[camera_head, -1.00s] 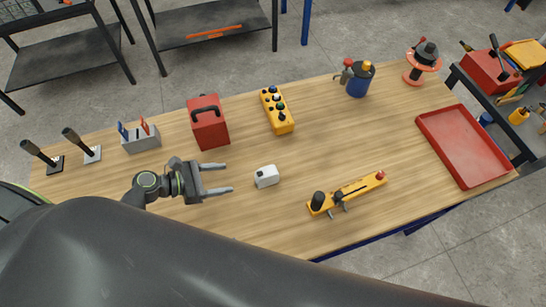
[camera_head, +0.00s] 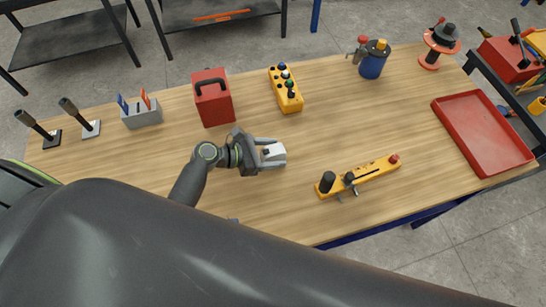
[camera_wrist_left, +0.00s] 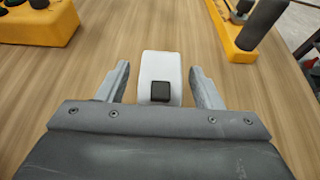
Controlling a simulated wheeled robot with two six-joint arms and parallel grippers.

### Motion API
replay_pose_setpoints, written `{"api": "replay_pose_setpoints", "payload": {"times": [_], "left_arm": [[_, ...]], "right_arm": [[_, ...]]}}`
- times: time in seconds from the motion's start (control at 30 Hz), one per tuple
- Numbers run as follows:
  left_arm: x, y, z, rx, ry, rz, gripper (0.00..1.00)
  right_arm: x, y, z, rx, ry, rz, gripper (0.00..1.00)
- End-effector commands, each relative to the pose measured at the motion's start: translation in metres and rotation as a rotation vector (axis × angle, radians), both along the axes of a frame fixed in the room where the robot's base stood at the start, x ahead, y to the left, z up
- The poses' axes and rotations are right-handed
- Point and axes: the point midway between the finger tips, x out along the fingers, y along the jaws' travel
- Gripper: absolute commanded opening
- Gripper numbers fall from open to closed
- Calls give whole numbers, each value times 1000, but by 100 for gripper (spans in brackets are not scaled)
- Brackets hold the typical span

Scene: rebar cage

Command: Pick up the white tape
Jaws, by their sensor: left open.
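The white tape (camera_head: 274,152) is a small white block on the wooden table, in the middle of the head view. It also shows in the left wrist view (camera_wrist_left: 161,66), with a black square on its near part. My left gripper (camera_head: 272,153) is open, with one finger on each side of the white block. In the left wrist view the fingers (camera_wrist_left: 160,88) stand apart from it, with narrow gaps on both sides. My right gripper is not seen for certain.
A yellow bar tool (camera_head: 362,174) lies to the right of the white block. A red box (camera_head: 212,98) and a yellow button box (camera_head: 286,90) stand behind it. A red tray (camera_head: 484,132) lies at the right end. Bare table (camera_head: 390,115) lies between.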

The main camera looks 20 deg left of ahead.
Motion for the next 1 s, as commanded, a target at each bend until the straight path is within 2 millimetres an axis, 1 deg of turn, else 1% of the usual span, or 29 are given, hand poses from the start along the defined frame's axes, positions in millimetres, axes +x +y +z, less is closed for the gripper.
{"api": "replay_pose_setpoints", "payload": {"times": [0.03, 0.13, 0.23, 0.43, 0.47, 0.87, 0.9, 1.0], "left_arm": [[4, -6, -6, -1, -3, -1, 60], [10, -13, -9, -1, -2, 0, 60], [12, -16, -9, -1, -1, 0, 60], [12, -16, -8, 1, -1, 1, 60], [12, -16, -8, 1, -1, 0, 59], [12, -16, -8, 1, -1, 1, 6], [12, -16, -8, 0, -2, 1, 4], [12, -16, -8, 0, -2, 1, 4]], "right_arm": [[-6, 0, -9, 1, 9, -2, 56], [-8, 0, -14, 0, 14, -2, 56], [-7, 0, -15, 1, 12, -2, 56], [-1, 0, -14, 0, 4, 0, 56], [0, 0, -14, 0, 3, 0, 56], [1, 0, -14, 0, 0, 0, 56], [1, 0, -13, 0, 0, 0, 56], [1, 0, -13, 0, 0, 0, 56]]}}
